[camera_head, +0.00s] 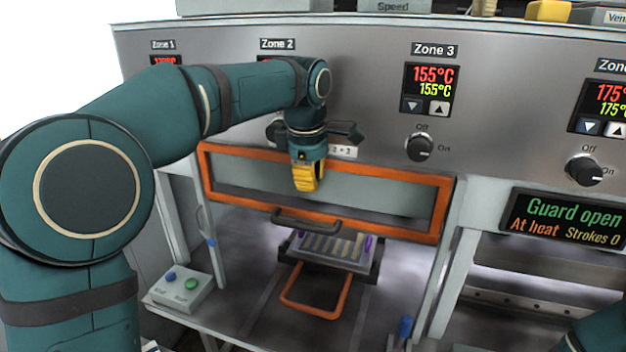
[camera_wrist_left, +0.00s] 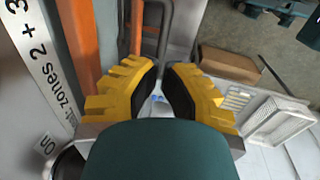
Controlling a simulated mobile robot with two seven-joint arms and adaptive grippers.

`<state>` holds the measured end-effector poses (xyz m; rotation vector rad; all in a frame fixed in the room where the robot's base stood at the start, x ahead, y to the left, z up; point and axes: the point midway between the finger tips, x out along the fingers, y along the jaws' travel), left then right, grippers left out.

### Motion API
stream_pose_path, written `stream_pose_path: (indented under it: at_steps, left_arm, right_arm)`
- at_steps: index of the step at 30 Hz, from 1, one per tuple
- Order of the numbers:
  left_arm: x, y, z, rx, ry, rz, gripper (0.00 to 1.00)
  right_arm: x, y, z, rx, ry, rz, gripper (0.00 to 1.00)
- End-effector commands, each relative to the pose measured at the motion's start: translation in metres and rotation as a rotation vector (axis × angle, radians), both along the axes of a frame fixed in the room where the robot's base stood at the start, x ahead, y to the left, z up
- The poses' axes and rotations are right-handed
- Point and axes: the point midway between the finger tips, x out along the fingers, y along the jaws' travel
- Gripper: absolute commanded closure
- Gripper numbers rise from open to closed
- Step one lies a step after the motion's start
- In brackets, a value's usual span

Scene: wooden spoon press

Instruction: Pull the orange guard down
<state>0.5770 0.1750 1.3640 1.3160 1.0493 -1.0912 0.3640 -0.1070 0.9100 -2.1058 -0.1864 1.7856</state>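The orange guard (camera_head: 437,210) is a rectangular orange frame around a clear pane, raised above the press opening. A dark bar handle (camera_head: 305,219) sits on its lower edge. The display (camera_head: 565,218) reads "Guard open". My left gripper (camera_head: 306,188) points down in front of the guard's upper part, above the handle. In the left wrist view, a gap shows between its yellow fingers (camera_wrist_left: 162,72), with nothing held. Orange guard bars (camera_wrist_left: 78,35) are beside the left finger there. Whether the fingers touch the guard cannot be told. My right gripper is out of view.
Below the guard is a tray with wooden pieces (camera_head: 330,248) and an orange loop handle (camera_head: 322,306). A button box (camera_head: 181,289) with blue and green buttons stands at left. Knobs (camera_head: 420,147) project from the panel. A cardboard box (camera_wrist_left: 230,63) shows in the wrist view.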

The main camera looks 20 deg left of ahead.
Motion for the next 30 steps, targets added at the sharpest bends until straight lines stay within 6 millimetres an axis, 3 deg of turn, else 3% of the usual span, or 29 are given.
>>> stream_pose_path:
  at_steps: [9, 15, 21, 30]
  left_arm:
    - [0.012, 0.0, -0.064, 0.001, 0.004, 0.0, 1.0]
    - [0.018, 0.0, -0.094, 0.0, 0.002, 0.0, 1.0]
    - [0.021, 0.0, -0.108, 0.0, 0.0, -0.001, 1.0]
    - [0.022, -0.001, -0.11, 0.0, -0.001, -0.001, 1.0]
  right_arm:
    - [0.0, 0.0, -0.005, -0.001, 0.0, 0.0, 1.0]
    - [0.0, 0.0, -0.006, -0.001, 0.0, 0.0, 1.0]
    - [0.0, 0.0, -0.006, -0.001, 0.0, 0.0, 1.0]
    - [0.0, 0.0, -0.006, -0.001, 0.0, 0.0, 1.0]
